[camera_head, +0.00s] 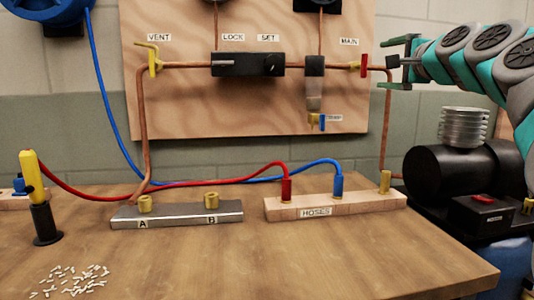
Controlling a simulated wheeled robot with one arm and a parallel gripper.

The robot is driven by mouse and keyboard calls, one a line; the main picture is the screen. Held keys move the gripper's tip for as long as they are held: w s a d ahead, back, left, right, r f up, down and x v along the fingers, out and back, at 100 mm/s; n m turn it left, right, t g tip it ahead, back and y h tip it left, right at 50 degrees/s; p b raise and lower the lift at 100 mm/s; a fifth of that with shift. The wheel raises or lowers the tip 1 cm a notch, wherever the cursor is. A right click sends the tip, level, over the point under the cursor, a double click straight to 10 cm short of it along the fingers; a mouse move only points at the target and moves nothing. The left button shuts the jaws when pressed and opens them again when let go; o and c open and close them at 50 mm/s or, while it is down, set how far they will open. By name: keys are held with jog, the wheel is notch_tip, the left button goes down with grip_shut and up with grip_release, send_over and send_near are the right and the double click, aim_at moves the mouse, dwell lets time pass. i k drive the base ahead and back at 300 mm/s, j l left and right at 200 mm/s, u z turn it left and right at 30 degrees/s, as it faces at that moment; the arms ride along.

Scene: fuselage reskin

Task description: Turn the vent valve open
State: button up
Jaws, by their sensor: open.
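The vent valve (153,60) has a yellow handle and sits on the copper pipe at the left of the wooden panel, beside the VENT label (159,37). Its handle has a bent upper end that points up and left. My gripper (391,50) is at the upper right, near the red main valve (364,63) and the MAIN label (349,42). Its dark green fingers point left and are apart, with nothing seen between them. It is far to the right of the vent valve and not touching it.
A black LOCK and SET block (248,64) sits between the valves. Below are a metal block marked A and B (180,218), a wooden HOSES block (336,206), a yellow tool in a black stand (36,190) and hoses. A black compressor (450,152) stands at right. The front table is mostly clear.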

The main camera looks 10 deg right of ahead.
aim_at(152, 65)
jog(key=k, duration=1)
